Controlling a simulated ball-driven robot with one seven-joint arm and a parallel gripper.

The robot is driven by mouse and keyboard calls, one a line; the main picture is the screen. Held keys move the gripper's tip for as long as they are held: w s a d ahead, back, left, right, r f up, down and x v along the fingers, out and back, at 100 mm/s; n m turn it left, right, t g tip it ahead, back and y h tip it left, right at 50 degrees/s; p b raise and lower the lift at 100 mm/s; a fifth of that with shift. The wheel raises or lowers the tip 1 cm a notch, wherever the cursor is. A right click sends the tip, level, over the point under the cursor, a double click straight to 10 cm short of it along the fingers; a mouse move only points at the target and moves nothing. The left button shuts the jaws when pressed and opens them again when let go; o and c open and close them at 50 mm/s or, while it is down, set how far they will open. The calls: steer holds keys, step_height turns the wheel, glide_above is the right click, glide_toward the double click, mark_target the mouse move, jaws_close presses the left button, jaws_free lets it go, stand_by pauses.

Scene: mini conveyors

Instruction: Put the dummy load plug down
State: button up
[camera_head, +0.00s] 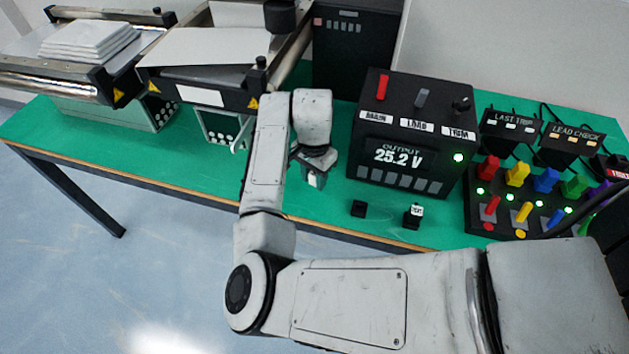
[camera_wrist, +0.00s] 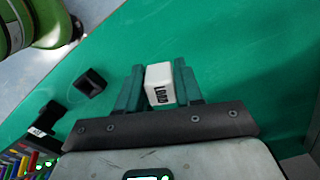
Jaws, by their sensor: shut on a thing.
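The dummy load plug (camera_wrist: 160,86) is a white block marked LOAD. My gripper (camera_wrist: 159,72) is shut on it, with one dark green finger on each side. In the head view my gripper (camera_head: 317,180) points down over the green bench (camera_head: 190,172), left of the power supply; the plug is hard to make out there. The height of the plug above the bench is hard to tell.
A small empty-looking black block (camera_head: 358,208) and a black block with a white-labelled top (camera_head: 413,215) stand near the bench's front edge. The power supply (camera_head: 412,130) reads 25.2 V. A lead panel (camera_head: 530,205) is at right, conveyors (camera_head: 215,65) at back left.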

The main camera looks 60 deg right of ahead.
mark_target(314, 174)
steer(key=shift+f, duration=1.25)
steer(key=shift+f, duration=0.1)
steer(key=o, duration=1)
step_height(314, 174, up, 12)
steer(key=shift+r, duration=0.15)
